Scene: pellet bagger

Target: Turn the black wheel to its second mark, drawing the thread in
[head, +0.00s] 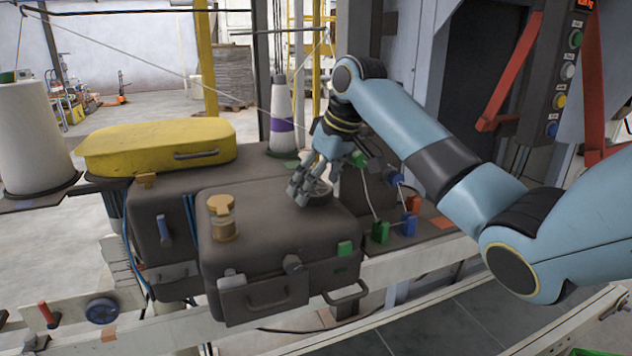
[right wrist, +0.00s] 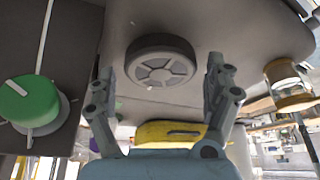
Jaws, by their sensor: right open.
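The black wheel (right wrist: 160,62) has a dark rim and a grey spoked face in the right wrist view. In the head view it sits on top of the grey-brown machine housing (head: 265,205), partly hidden by my right gripper (head: 308,190). In the right wrist view my right gripper (right wrist: 162,75) is open, its two fingers apart on either side of the wheel. I cannot tell whether they touch it. A small white mark shows near the wheel's edge. Thin pale thread (head: 150,62) runs across the upper left of the head view. My left gripper is not in view.
A yellow cover (head: 157,147) and an amber-capped jar (head: 222,218) stand left of the gripper. A cone with a purple band (head: 282,125) stands behind. Blue and green clips (head: 380,231) and white cords are close on the right. A green knob (right wrist: 28,101) is beside the fingers.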

